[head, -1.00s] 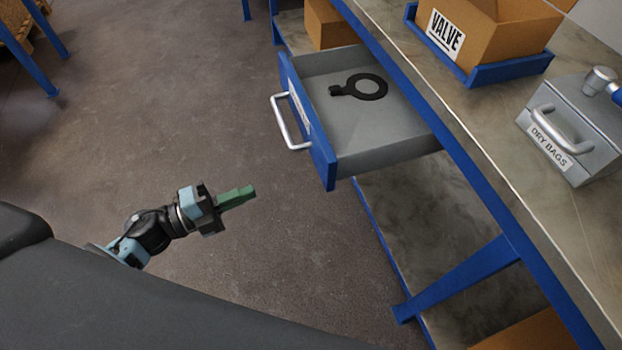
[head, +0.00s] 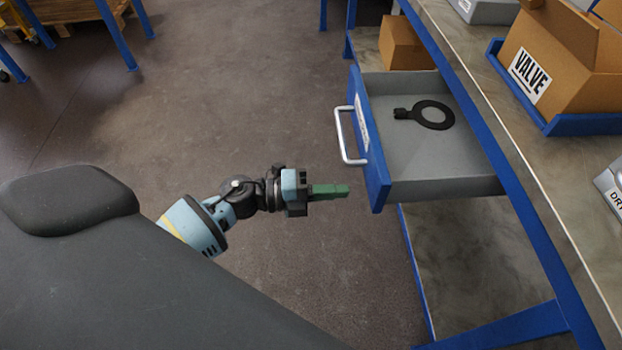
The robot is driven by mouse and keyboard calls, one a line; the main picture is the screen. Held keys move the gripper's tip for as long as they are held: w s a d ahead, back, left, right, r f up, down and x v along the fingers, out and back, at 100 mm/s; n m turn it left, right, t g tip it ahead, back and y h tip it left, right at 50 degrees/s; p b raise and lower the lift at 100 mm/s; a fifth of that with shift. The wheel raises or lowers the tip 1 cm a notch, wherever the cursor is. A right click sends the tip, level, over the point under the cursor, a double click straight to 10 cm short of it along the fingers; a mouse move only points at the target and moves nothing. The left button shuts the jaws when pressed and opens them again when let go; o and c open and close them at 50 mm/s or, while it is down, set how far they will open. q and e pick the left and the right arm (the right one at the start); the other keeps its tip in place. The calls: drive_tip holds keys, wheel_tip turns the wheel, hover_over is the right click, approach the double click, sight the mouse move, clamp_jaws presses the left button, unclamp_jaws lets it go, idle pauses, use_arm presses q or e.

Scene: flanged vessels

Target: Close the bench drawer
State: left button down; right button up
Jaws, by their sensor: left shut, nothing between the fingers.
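The bench drawer (head: 372,155) stands pulled out from the bench (head: 500,135). It has a blue front, grey inside walls and a silver bar handle (head: 344,137) facing left. A flat black ring with a tab (head: 433,115) lies in the drawer. My left gripper (head: 345,190) is shut and empty, its green fingers pointing right toward the lower part of the drawer front. In the picture the fingertips lie just left of the front's near corner and below the handle; whether they touch cannot be told. My right gripper is out of view.
On the bench top stand a cardboard box marked VALVE in a blue tray (head: 555,122) and a grey box (head: 612,190) cut by the right edge. A cardboard box (head: 405,45) sits behind the drawer. A lower shelf (head: 470,265) runs beneath. The floor left of the drawer is clear.

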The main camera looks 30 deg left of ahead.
use_arm(q)
drive_tip(key=x, duration=0.5)
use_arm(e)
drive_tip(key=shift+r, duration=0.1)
use_arm(q)
drive_tip(key=shift+w+d, duration=0.3)
drive_tip(key=shift+d, duration=0.1)
approach(453, 184)
drive_tip(key=shift+w+a+f, duration=0.15)
drive_tip(key=shift+w+f, duration=0.4)
drive_tip(key=shift+f, duration=0.35)
drive_tip(key=b+x, duration=0.2)
drive_tip(key=x, duration=0.7)
drive_tip(key=shift+w+d+f, duration=0.1)
drive_tip(key=shift+w+d, duration=0.3)
drive_tip(key=shift+d, duration=0.15)
drive_tip(key=shift+w+d, duration=0.1)
drive_tip(key=shift+d, duration=0.05)
drive_tip(key=shift+r, duration=0.2)
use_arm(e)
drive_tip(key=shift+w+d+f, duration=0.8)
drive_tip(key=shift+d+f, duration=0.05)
